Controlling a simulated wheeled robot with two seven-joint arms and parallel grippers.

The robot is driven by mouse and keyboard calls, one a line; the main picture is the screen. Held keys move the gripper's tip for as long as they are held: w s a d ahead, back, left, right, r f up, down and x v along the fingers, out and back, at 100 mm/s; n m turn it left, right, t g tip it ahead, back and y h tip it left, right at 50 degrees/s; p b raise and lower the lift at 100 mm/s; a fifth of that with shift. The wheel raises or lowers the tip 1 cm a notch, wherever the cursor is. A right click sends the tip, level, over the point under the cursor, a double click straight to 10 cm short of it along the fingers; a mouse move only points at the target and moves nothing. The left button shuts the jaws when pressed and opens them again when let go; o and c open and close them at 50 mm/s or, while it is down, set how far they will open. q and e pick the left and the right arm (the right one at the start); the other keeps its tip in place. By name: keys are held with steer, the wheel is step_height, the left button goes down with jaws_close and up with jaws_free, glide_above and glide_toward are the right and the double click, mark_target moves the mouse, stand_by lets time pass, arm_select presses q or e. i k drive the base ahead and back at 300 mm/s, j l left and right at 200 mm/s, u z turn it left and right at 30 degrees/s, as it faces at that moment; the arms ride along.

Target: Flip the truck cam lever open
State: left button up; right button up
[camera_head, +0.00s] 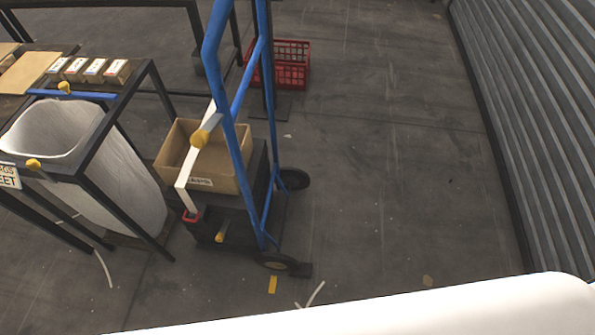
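A blue-framed hand truck (235,140) stands upright on the floor, left of the picture's middle. A cardboard box (225,178) rests on a dark block at its foot. Neither gripper is in view.
A dark frame table (150,85) with a white bag (125,180) under it stands at left. A red crate (291,75) lies behind the truck. A ribbed shutter (540,100) closes the right side. The floor (400,170) between is clear. A white part, likely mine, crosses the bottom right.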

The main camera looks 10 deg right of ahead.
mark_target(219, 237)
steer(key=k+j, duration=0.15)
steer(key=k, duration=0.4)
steer(key=k+j, duration=0.15)
steer(key=k, duration=0.45)
steer(key=k+j, duration=0.15)
steer(key=k, duration=0.4)
